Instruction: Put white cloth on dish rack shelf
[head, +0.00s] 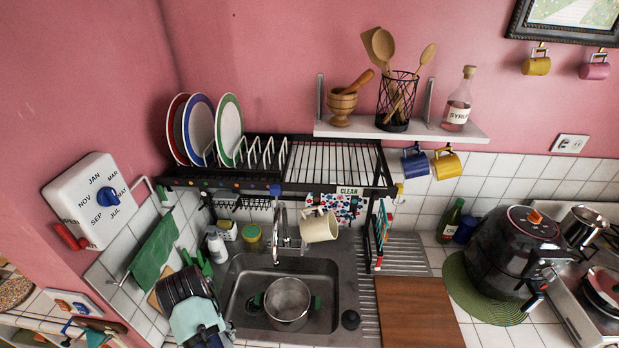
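I see no plain white cloth. A white cloth-like piece with red and blue spots (347,208) hangs below the dish rack, behind the CLEAN sign; I cannot tell whether it is the task's cloth. The black dish rack (388,172) spans the sink against the wall. Its top shelf has a bare white wire grid (330,160) on the right and plates in slots on the left. My gripper cannot be made out in this view. A dark ribbed and mint-coloured form (195,315) at the lower left may be part of my arm.
Plates (229,130) stand at the rack's left end. A wall shelf (400,131) is above the rack's right side. A cream mug (319,227) is under the rack, and a pot (287,302) sits in the sink. A green cloth (154,250) hangs at the left.

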